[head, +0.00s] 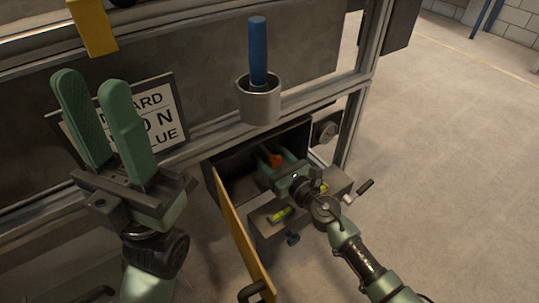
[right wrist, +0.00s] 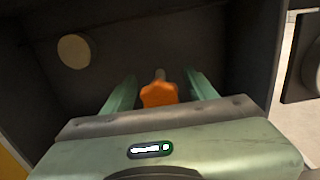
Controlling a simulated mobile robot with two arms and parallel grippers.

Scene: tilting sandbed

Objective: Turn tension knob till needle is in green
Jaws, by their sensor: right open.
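The orange knob (head: 276,160) sits inside an open dark box (head: 231,162) under the frame rail. In the right wrist view the orange knob (right wrist: 158,95) is between my right gripper's two green fingers, with a gap visible on each side. My right gripper (head: 272,155) reaches into the box and is open. A round dial (head: 326,131) is on the panel right of the box; its needle and any green zone are too small to make out. My left gripper (head: 95,85) is raised at the left, its fingers apart and empty.
The box's yellowish door (head: 241,235) hangs open at the left. A metal cup (head: 258,104) with a blue-handled tool (head: 258,50) is above the box. Yellow-green levels (head: 281,214) and a crank (head: 359,191) are near my right arm. Floor at right is clear.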

